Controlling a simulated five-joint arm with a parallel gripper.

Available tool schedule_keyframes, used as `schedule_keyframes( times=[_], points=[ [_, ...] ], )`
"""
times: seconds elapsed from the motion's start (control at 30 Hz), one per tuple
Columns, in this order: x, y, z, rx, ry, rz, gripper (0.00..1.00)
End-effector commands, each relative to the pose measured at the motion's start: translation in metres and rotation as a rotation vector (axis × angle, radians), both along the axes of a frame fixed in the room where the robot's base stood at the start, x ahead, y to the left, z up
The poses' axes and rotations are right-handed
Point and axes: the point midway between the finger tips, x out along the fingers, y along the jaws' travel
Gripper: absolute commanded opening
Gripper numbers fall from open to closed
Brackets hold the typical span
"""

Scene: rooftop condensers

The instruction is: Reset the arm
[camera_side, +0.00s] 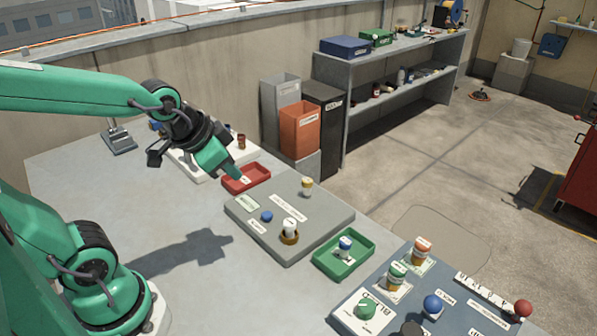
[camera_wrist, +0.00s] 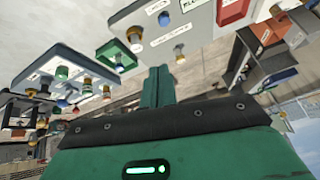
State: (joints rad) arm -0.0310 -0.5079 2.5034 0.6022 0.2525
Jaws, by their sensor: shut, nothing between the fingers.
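My green arm reaches over the table from the left. My gripper (camera_side: 239,175) is shut and empty, pointing down and right, close to the red tray (camera_side: 247,178) in the side view; I cannot tell its exact height above it. In the wrist view my shut gripper (camera_wrist: 157,72) shows as one green block with nothing held. The grey board (camera_side: 325,220) has a blue knob (camera_side: 267,216), a white-capped piece in a brown ring (camera_side: 289,230) and a yellowish-topped piece (camera_side: 307,186). It also shows in the wrist view (camera_wrist: 195,35).
A green tray (camera_side: 368,250) holds a blue-and-white piece (camera_side: 345,245). A blue-grey panel (camera_side: 460,290) with knobs, jars and a red-ball lever (camera_side: 522,308) stands front right. Orange (camera_side: 299,128), grey and black bins stand behind the table. The table's left part (camera_side: 110,190) is clear.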

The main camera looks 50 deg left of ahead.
Motion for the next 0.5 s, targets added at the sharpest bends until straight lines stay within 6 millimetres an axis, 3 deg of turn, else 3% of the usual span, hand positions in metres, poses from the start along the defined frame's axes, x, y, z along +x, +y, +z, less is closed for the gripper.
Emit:
schedule_keyframes(
  times=[0.3,0.5],
  points=[
    [-0.050,-0.008,0.030,-0.104,0.036,0.152,0.00],
    [-0.061,-0.009,0.034,-0.125,0.049,0.187,0.00]
  ],
)
